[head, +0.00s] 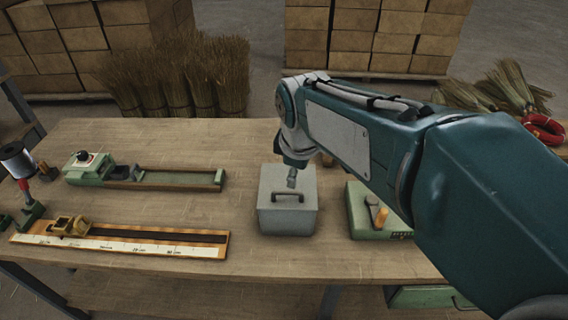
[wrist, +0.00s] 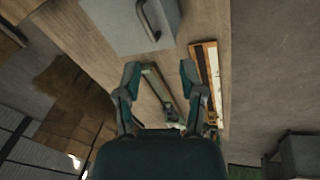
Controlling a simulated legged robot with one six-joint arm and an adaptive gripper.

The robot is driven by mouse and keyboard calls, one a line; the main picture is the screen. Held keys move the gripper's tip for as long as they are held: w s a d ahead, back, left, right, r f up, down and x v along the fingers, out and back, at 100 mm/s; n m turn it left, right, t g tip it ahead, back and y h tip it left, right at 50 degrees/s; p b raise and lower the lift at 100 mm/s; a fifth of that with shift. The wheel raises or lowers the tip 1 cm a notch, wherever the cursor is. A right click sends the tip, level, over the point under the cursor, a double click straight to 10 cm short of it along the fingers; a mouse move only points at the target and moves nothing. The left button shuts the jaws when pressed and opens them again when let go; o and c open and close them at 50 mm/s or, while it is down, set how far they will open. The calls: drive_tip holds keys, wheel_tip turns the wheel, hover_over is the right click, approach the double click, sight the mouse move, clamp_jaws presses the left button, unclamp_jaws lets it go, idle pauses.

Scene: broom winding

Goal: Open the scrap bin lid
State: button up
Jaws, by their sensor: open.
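The scrap bin (head: 287,219) is a grey box on the workbench, in the middle of the head view. Its lid (head: 304,182) lies flat and closed, with a dark bar handle (head: 287,197) near the front edge. In the wrist view the bin (wrist: 115,30) is at the top, with the handle (wrist: 148,20) on it. My gripper (wrist: 160,76) has its two fingers spread apart with nothing between them. In the head view the gripper (head: 292,178) shows only in part, above the lid and behind the handle. I cannot tell if it touches the lid.
A green box with an orange lever (head: 378,216) stands close right of the bin. A green slide fixture (head: 150,175) and a ruler board (head: 125,240) lie to the left. A spool stand (head: 20,165) is at the far left.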

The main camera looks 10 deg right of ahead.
idle(0.4)
drive_tip(key=s+d+r+m+t, duration=0.1)
drive_tip(key=s+d+m, duration=0.1)
drive_tip(key=s+m, duration=0.5)
drive_tip(key=n+g, duration=0.2)
drive_tip(key=n, duration=0.9)
approach(286, 191)
drive_tip(key=f, duration=0.3)
drive_tip(key=w+f, duration=0.1)
drive_tip(key=f, duration=0.4)
drive_tip(key=shift+w+d+f, duration=0.15)
drive_tip(key=shift+w+f, duration=0.1)
drive_tip(key=shift+f, duration=0.1)
drive_tip(key=shift+c, duration=0.3)
clamp_jaws()
